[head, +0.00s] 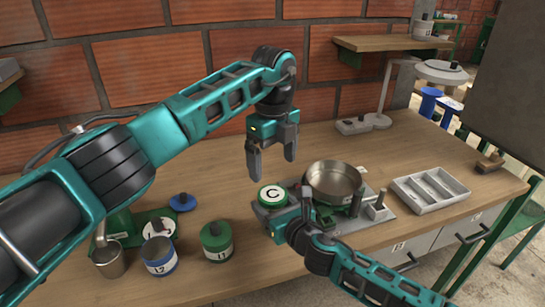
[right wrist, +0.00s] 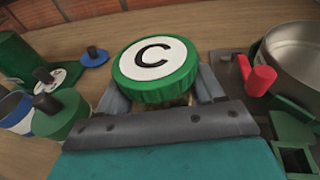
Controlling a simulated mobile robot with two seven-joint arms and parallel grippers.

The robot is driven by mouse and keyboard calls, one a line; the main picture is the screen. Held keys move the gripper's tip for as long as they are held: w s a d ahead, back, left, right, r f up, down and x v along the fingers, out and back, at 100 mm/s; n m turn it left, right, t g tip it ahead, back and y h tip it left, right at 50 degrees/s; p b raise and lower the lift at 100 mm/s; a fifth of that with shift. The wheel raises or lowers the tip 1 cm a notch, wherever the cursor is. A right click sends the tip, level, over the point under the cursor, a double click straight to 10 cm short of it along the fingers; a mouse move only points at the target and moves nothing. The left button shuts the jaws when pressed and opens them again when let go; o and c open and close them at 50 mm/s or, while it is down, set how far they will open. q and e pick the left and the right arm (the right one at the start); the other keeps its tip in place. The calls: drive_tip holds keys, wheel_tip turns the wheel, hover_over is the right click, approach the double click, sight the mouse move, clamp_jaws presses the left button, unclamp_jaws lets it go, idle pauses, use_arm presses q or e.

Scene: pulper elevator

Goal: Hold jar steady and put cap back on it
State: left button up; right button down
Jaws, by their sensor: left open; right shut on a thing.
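A green cap with a white top marked C (head: 272,193) sits level on a jar in the middle of the bench. In the right wrist view the cap (right wrist: 157,70) fills the space above my fingers; only a little of the jar (right wrist: 178,101) shows under its rim. I cannot tell whether the cap is screwed tight. My right gripper (head: 284,217) is shut on the jar from the near side, its fingers on either side below the cap. My left gripper (head: 272,164) is open and empty, pointing down just above the cap, apart from it.
A steel pan (head: 333,183) on a grey base stands close right of the jar. A grey tray (head: 443,193) lies further right. Canisters L1 (head: 217,242) and L2 (head: 160,257), a metal cup (head: 109,260) and a blue knobbed lid (head: 182,203) stand left. The brick wall is behind.

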sight(272, 194)
use_arm(q)
drive_tip(key=n, duration=0.4)
drive_tip(key=shift+a+r, duration=0.1)
drive_tip(key=shift+f, duration=4)
drive_tip(key=shift+c, duration=0.2)
